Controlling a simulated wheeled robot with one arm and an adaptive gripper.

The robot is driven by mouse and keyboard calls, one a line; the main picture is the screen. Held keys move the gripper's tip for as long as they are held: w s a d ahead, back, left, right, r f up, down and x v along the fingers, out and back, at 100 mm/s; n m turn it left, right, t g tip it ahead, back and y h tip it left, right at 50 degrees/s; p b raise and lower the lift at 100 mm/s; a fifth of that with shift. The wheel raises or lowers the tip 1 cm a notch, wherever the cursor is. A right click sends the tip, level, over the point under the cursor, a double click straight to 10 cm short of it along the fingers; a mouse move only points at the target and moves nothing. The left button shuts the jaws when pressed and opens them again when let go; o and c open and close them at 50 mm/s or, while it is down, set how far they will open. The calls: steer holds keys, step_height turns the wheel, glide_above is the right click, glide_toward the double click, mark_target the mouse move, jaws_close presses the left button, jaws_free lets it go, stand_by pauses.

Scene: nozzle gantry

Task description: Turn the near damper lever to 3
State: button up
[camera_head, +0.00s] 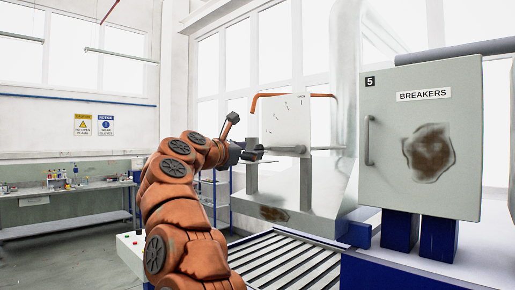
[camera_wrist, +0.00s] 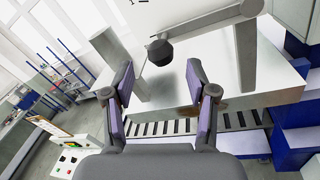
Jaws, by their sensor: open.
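A pale lever bar (camera_head: 282,149) runs sideways in front of a white plate with tick marks (camera_head: 286,120). In the wrist view the lever bar (camera_wrist: 207,27) ends in a dark round knob (camera_wrist: 160,53). My gripper (camera_head: 252,152) is at the knob end of the bar in the head view. In the wrist view my gripper (camera_wrist: 160,75) is open, with its purple-padded fingers apart. The knob shows between and just beyond the fingertips, and I see no contact. The numbers on the plate are too small to read, so the lever's setting cannot be told.
A grey breaker cabinet (camera_head: 420,140) stands on blue legs at the right. A roller conveyor (camera_head: 285,265) runs below the machine. A control box with buttons (camera_wrist: 73,158) is at the lower left in the wrist view. A workbench (camera_head: 65,190) stands far left.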

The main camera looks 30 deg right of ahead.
mark_target(255, 149)
steer(key=p+x, duration=0.1)
steer(key=x, duration=0.3)
steer(key=shift+r+p, duration=0.15)
steer(key=shift+p, duration=0.2)
steer(key=shift+w+d, duration=0.2)
steer(key=shift+d, duration=0.35)
steer(key=shift+c, duration=0.2)
jaws_close()
